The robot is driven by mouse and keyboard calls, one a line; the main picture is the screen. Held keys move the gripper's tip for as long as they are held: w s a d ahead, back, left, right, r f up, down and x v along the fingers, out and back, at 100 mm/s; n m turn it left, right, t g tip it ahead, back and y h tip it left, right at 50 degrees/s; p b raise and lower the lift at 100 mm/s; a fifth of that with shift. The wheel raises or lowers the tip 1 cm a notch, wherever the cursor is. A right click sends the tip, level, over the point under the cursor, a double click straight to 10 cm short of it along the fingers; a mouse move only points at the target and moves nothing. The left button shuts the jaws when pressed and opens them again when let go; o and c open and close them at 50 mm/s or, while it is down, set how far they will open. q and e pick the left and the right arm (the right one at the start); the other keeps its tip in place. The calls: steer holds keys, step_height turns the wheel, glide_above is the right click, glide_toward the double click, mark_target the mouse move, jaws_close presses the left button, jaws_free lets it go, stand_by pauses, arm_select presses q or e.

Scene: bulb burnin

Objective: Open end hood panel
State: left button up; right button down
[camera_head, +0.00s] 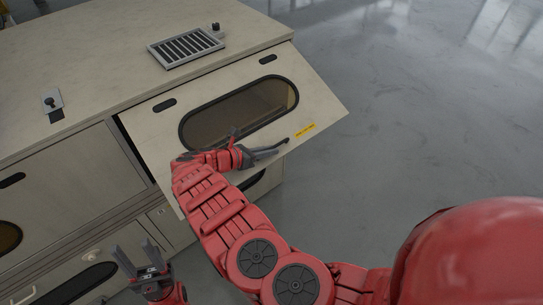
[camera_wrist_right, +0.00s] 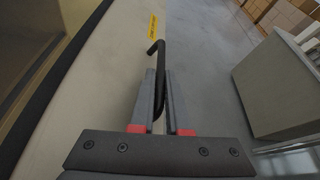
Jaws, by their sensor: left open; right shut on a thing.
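The end hood panel (camera_head: 300,89) is a beige panel with an oval dark-framed window (camera_head: 240,112) and a yellow label (camera_head: 305,130). It is swung partly out from the cabinet, tilted, with a dark gap along its left edge. My right gripper (camera_head: 284,145) is at its lower edge, shut on the black handle. In the right wrist view the handle (camera_wrist_right: 158,70) runs between the fingers (camera_wrist_right: 160,100), with the yellow label (camera_wrist_right: 153,27) beyond it. My left gripper (camera_head: 142,254) is open and empty, low in front of the cabinet, apart from the panel.
The beige cabinet (camera_head: 95,45) has a vent grille (camera_head: 185,46) and a latch (camera_head: 53,102) on top. Clear grey floor (camera_head: 420,110) lies right of the panel. In the right wrist view a grey cabinet (camera_wrist_right: 275,88) and cardboard boxes (camera_wrist_right: 285,18) stand across the floor.

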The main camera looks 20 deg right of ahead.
steer(key=shift+s+d+r, duration=0.1)
steer(key=shift+s+r, duration=0.15)
steer(key=shift+r, duration=0.6)
steer(key=c, duration=1.2)
jaws_free()
steer(key=b+v, duration=0.3)
steer(key=v, duration=0.5)
steer(key=b+v, duration=0.4)
steer(key=v, duration=0.5)
steer(key=shift+w+a+r, duration=0.1)
steer(key=shift+w+a, duration=0.1)
